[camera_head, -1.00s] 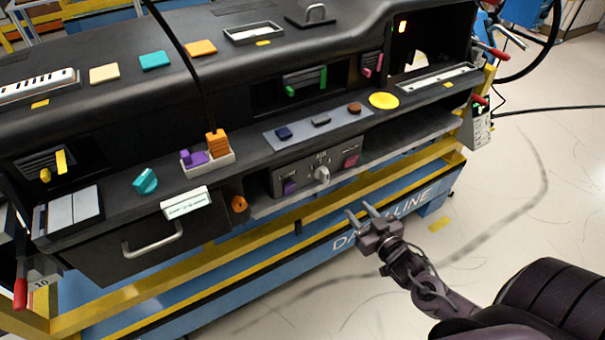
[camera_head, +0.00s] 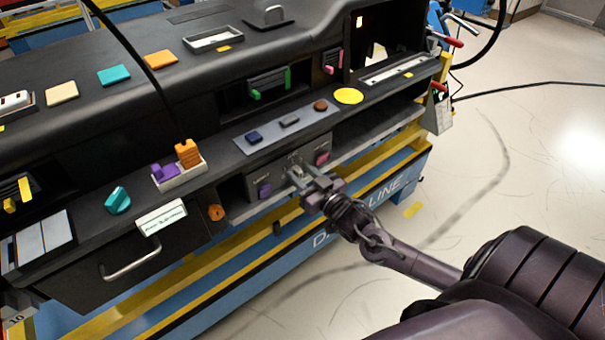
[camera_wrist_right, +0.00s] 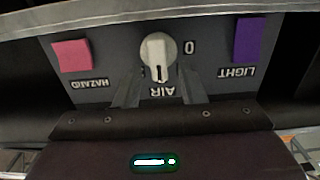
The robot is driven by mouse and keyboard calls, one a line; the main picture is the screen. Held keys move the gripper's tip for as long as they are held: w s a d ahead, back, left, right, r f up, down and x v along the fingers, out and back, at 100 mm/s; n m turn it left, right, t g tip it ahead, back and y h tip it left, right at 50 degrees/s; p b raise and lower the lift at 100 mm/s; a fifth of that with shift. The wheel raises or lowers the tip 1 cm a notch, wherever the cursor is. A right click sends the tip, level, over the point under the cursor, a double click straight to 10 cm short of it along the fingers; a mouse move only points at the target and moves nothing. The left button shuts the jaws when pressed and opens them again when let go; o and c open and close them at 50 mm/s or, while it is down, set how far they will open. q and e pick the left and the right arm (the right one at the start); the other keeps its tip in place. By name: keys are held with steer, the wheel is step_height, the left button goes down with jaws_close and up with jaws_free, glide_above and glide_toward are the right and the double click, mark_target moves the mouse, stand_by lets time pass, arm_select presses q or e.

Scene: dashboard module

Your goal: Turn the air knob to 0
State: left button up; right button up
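The air knob (camera_wrist_right: 157,57) is a light grey dial on a dark panel, seen upside down in the right wrist view. Its pointer bar lies along the line toward the AIR label, and the 0 mark stands to the right of the dial. In the head view the knob (camera_head: 297,171) is partly hidden by my right gripper (camera_head: 297,175). In the right wrist view the gripper's two fingers (camera_wrist_right: 158,88) are spread on either side of the knob's lower part, with gaps visible between fingers and knob. My left gripper is not in view.
A purple LIGHT switch (camera_wrist_right: 248,40) and a pink HAZARD switch (camera_wrist_right: 73,54) flank the knob. A shelf ledge (camera_head: 262,206) runs below the panel. An orange knob (camera_head: 216,212) and a drawer handle (camera_head: 131,262) are to the left. Open floor lies to the right.

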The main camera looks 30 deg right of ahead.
steer(key=shift+c, duration=0.3)
jaws_close()
steer(key=shift+r+n, duration=0.1)
steer(key=shift+n, duration=0.2)
steer(key=shift+a+n+p, duration=0.2)
steer(key=shift+n+p, duration=0.3)
steer(key=shift+n, duration=0.4)
steer(key=n, duration=0.2)
steer(key=n+p, duration=0.1)
steer(key=shift+a+n, duration=0.3)
steer(key=shift+n, duration=0.1)
steer(key=n, duration=0.4)
steer(key=f+n+p, duration=0.1)
steer(key=n, duration=0.6)
steer(key=shift+a+f+n, duration=0.3)
steer(key=shift+a+n, duration=0.1)
